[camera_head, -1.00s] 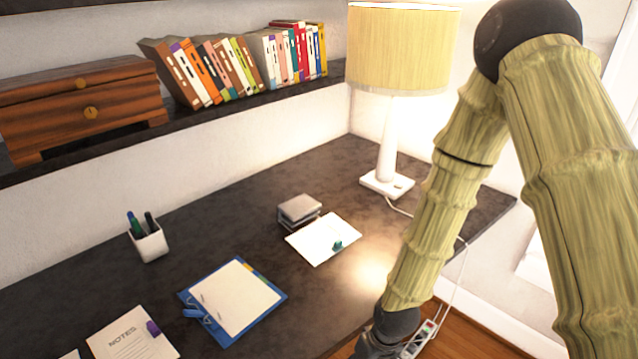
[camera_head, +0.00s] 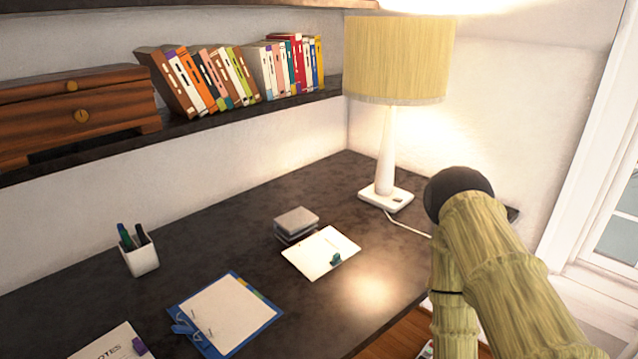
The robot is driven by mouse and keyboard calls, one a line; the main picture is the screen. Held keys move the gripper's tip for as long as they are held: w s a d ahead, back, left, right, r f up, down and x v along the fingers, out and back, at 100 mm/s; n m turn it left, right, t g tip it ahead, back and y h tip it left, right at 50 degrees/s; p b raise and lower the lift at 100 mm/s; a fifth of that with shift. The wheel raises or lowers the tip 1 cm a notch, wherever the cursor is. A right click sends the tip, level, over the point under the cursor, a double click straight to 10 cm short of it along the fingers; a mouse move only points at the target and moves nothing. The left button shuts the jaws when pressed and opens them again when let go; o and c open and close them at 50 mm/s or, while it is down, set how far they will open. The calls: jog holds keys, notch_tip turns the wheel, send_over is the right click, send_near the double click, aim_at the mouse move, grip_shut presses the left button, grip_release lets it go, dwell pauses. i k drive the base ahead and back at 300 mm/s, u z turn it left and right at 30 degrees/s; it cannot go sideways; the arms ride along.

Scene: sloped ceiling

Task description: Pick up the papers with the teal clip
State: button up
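The papers (camera_head: 318,250) are a white sheet stack lying flat on the dark desk, near its middle right. The teal clip (camera_head: 335,259) sits on their front right edge. My arm, in a bamboo-like texture, shows at the lower right, right of the papers and apart from them. My gripper is outside the picture, below the bottom edge, so its fingers cannot be seen.
A stack of grey boxes or books (camera_head: 296,222) stands just behind the papers. A lamp (camera_head: 386,165) stands behind right. A blue clipboard (camera_head: 272,318), pen cup (camera_head: 140,256) and notes pad (camera_head: 112,345) lie left. The desk (camera_head: 225,240) has bare room between them.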

aim_at(314, 257)
jog(key=u, duration=0.05)
jog(key=k, duration=1.15)
jog(key=u, duration=0.15)
jog(key=i, duration=0.75)
jog(key=u, duration=0.05)
